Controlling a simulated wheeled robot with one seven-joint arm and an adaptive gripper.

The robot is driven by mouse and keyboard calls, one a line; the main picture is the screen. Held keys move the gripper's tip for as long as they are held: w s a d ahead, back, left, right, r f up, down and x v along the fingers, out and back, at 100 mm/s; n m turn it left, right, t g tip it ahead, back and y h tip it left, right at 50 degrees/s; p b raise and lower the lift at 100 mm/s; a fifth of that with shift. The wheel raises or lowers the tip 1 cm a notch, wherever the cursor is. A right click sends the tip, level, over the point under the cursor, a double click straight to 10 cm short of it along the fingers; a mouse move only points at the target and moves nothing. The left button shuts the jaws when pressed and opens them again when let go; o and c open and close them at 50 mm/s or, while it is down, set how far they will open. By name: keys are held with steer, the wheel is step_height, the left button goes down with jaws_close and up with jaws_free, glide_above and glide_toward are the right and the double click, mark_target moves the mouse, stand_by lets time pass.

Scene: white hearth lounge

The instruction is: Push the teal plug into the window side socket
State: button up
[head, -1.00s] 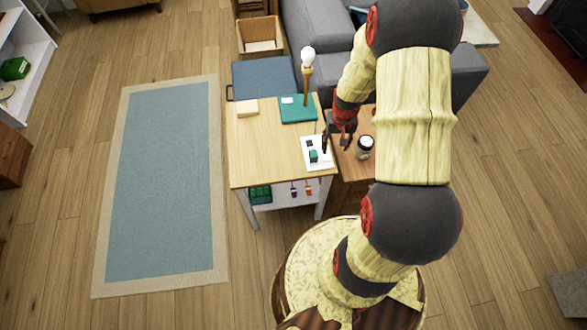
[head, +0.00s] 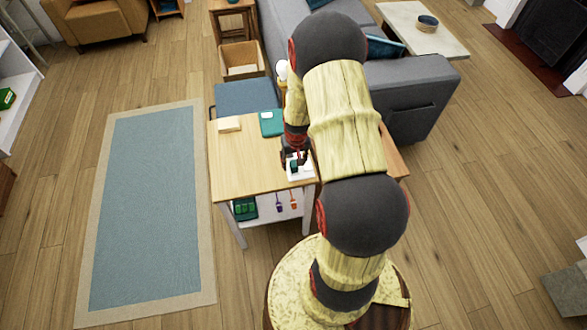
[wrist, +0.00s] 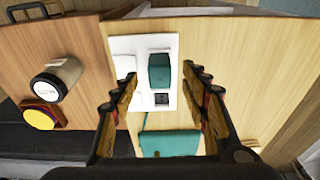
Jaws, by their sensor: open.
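The teal plug (wrist: 160,70) is a small block on a white socket plate (wrist: 125,47) in the wrist view. A dark square socket opening (wrist: 161,99) shows uncovered beside it on the plate. Whether the plug is seated in a socket or only rests on the plate, I cannot tell. My gripper (wrist: 159,73) is open, with one finger on each side of the plug and gaps visible in the picture. In the head view my gripper (head: 293,158) is low over the plate (head: 302,172) at the wooden table's right edge, partly covering the plug.
The wooden table (head: 240,160) also bears a teal flat item (head: 271,123) and a pale block (head: 229,124). In the wrist view a jar (wrist: 62,74) and a yellow-topped round item (wrist: 42,117) stand left. The table's middle is clear. A grey sofa (head: 415,95) is behind.

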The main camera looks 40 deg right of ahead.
step_height(320, 180, down, 2)
steer(key=shift+w+d+f, duration=0.1)
steer(key=shift+w+f, duration=0.05)
steer(key=shift+f, duration=0.05)
steer(key=c, duration=1.2)
jaws_close()
